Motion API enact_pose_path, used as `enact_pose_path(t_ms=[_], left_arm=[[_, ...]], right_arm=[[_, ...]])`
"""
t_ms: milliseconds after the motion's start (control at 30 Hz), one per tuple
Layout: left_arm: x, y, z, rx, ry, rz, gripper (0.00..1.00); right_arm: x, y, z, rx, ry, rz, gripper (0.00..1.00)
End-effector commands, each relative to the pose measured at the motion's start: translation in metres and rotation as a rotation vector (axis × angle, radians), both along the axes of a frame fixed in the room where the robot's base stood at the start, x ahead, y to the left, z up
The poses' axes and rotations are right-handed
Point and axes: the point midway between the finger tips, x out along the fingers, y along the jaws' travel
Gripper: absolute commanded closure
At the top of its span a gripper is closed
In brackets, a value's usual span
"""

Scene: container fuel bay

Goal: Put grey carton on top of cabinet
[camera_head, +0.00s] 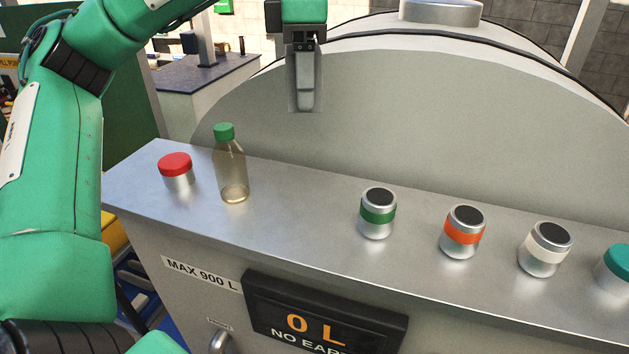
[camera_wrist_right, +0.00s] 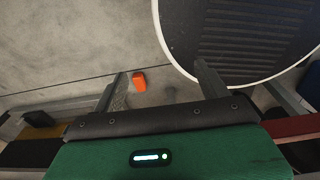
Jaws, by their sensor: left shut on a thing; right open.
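My left gripper (camera_head: 305,103) hangs fingers-down above the far side of a grey metal cabinet (camera_head: 290,215). It is shut on a small flat-sided grey thing (camera_head: 317,80), which looks like the grey carton; the finger hides much of it. The carton appears in front of the rounded tank end, apart from the cabinet top. My right gripper (camera_wrist_right: 162,85) shows only in the right wrist view; it is open and empty, above a concrete floor.
On the cabinet top stand a red-lidded jar (camera_head: 176,172), a green-capped bottle (camera_head: 231,170), and banded cans: green (camera_head: 377,213), orange (camera_head: 462,232), white (camera_head: 544,250), plus a teal-lidded one (camera_head: 615,268). Bare room lies between bottle and green-banded can. A tank (camera_head: 430,120) rises behind.

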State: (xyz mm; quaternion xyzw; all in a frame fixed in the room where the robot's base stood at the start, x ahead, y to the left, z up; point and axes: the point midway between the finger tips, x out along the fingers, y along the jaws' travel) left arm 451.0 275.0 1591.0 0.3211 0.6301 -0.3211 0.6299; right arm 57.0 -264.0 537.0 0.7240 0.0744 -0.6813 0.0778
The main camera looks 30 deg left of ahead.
Motion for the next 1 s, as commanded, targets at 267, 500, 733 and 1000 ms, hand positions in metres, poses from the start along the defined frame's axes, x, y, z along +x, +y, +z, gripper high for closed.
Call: enact_pose_path(t_ms=[267,500,733,1000], left_arm=[[0.0,0.0,-0.041,0.0,0.004,-0.002,0.77],[0.0,0.0,-0.072,0.0,0.004,0.0,0.77],[0.0,0.0,-0.101,-0.001,0.003,-0.001,0.77],[0.0,0.0,-0.126,-0.001,0.001,0.001,0.77]], right_arm=[[0.041,0.0,0.001,0.002,-0.053,0.001,0.24],[0.032,-0.001,0.0,0.001,-0.041,0.001,0.24],[0.015,-0.001,0.0,-0.001,-0.02,0.0,0.24],[0.022,0.001,0.004,0.002,-0.028,-0.001,0.24]])
